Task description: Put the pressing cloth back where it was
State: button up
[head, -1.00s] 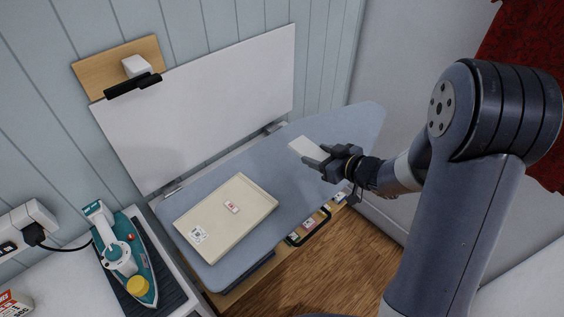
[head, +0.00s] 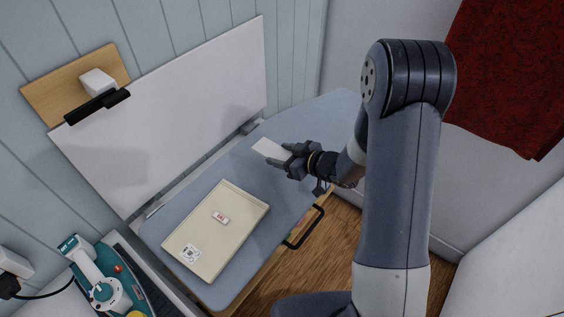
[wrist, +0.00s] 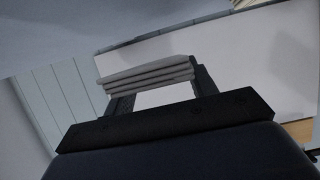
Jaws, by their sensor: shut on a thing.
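The pressing cloth (head: 270,149) is a small white folded pad. My gripper (head: 287,161) is shut on it and holds it out over the far right half of the blue-grey ironing board (head: 240,155). In the wrist view the cloth (wrist: 148,73) shows as several stacked pale layers lying across the fingers (wrist: 160,84). Whether it touches the board cannot be told.
A white panel (head: 180,110) stands upright behind the board. A black handle (head: 305,228) juts out under the board's front edge. A teal iron (head: 95,275) stands at lower left. A red cloth (head: 510,75) hangs at right. The board between cloth and tray is clear.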

aim_at(283, 174)
jog(key=shift+f, duration=1.8)
jog(key=shift+f, duration=0.1)
jog(key=shift+f+b, duration=0.4)
jog(key=shift+f, duration=0.1)
jog(key=o, duration=1)
jog(key=shift+s+f, duration=0.15)
